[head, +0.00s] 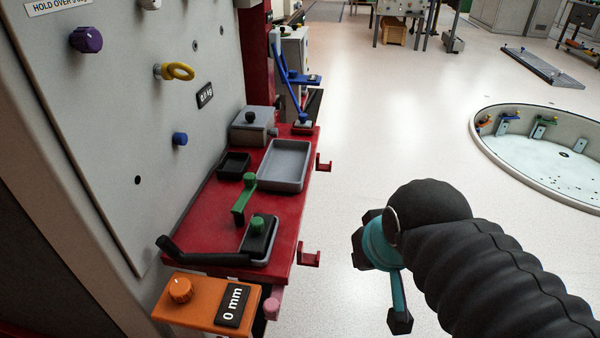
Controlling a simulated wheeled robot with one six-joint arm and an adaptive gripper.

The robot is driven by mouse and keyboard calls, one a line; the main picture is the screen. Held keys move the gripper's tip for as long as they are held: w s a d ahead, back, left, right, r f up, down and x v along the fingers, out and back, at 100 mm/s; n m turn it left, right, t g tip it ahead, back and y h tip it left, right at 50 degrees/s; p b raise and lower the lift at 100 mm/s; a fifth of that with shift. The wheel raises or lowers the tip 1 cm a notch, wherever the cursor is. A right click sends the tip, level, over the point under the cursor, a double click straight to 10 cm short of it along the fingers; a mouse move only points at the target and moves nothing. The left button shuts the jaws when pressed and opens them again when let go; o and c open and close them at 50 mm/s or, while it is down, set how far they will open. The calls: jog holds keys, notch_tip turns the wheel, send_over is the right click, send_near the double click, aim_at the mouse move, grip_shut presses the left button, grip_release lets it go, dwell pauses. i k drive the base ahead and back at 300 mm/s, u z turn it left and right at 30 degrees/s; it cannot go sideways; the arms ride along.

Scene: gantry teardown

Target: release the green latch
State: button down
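A green lever with a round green knob (244,196) stands on the red shelf, in front of the grey tray. A smaller green knob (257,224) sits on a black block at the shelf's near end. I cannot tell which green piece is the latch. My gripper (382,278), teal and black, hangs over the floor right of the shelf, apart from all of them. Its finger opening is not clear, and I see nothing held.
The red shelf (222,213) carries a grey tray (285,165), a small black tray (234,163) and a black handle (205,257). Red hooks (308,256) jut from its right edge. An orange box (200,303) stands at the near end. The floor between shelf and pit is clear.

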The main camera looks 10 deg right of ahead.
aim_at(249, 178)
jog(key=z, duration=0.9)
jog(key=k, duration=0.7)
jog(key=u, duration=1)
jog(key=i, duration=0.5)
jog(key=u, duration=0.05)
